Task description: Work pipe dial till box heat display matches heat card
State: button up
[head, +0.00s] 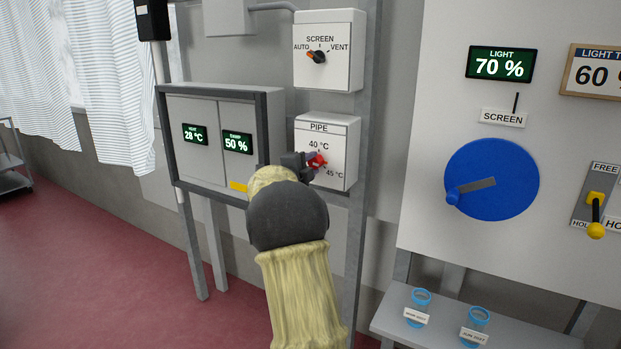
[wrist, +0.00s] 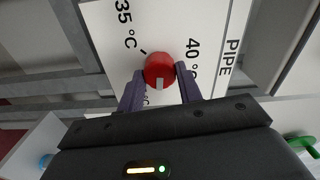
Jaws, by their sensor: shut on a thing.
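The pipe panel (head: 329,137) is white with a red dial (head: 316,161) on its front, which also shows in the wrist view (wrist: 159,69). My gripper (head: 306,167) is shut on the dial, one dark finger on each side (wrist: 160,77). In the wrist view the dial's pale mark points down between my fingers, on the side between the 40 °C label and a partly hidden label. The head view shows 40 °C and 45 °C; 35 °C shows in the wrist view. The box heat display (head: 194,134) reads 28 °C. I see no heat card.
The grey box (head: 204,160) also carries a damp display (head: 237,143) at 50 %. Above the pipe panel is a screen switch panel (head: 328,74). To the right, a board holds a blue dial (head: 492,180), a light display (head: 500,65) and a yellow lever (head: 596,216).

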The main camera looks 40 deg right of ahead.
jog(key=m+b, duration=0.4)
jog(key=shift+f+m, duration=0.3)
jog(key=shift+f, duration=0.1)
jog(key=shift+m+b, duration=1.4)
jog(key=shift+m, duration=0.1)
jog(key=shift+r, duration=0.1)
jog(key=o, duration=1)
jog(key=shift+s+r, duration=0.1)
jog(key=shift+r, duration=0.05)
jog(key=shift+a, duration=0.1)
jog(key=v, duration=1.7)
